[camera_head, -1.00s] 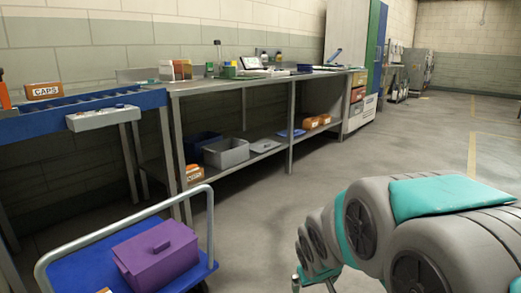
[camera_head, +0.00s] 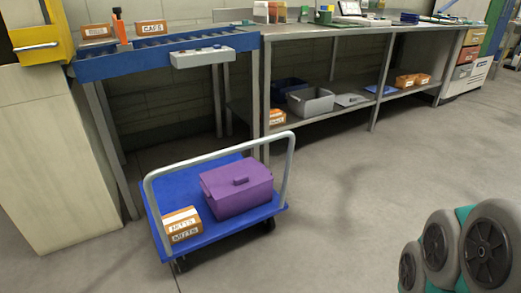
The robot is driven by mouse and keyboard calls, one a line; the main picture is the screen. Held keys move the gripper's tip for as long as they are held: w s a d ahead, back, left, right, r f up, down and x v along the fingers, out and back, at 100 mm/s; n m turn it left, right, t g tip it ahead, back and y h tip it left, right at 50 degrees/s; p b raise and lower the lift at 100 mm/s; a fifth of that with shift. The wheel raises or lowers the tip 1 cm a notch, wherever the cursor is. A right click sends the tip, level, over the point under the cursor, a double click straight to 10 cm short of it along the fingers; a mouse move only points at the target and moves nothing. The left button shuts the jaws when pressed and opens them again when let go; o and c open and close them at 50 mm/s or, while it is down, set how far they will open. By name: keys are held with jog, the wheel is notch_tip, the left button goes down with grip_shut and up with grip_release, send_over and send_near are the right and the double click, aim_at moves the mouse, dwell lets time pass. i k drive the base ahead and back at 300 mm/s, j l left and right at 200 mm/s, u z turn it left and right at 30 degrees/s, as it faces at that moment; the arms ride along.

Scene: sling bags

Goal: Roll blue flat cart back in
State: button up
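The blue flat cart (camera_head: 185,187) stands on the floor in front of the blue roller conveyor, left of the picture's middle. Its grey tube handle (camera_head: 288,165) rises at the near right side. A purple lidded box (camera_head: 237,188) and an orange-and-white labelled carton (camera_head: 182,224) sit on its deck. Dark wheels show under its near edge.
The blue roller conveyor (camera_head: 150,58) on grey legs stands behind the cart. A long workbench (camera_head: 340,31) with a lower shelf of bins (camera_head: 311,101) runs to the right. A pale cabinet (camera_head: 50,160) stands at left. The floor (camera_head: 350,200) right of the cart is clear.

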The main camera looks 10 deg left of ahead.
aim_at(166, 190)
jog(key=u, duration=1.1)
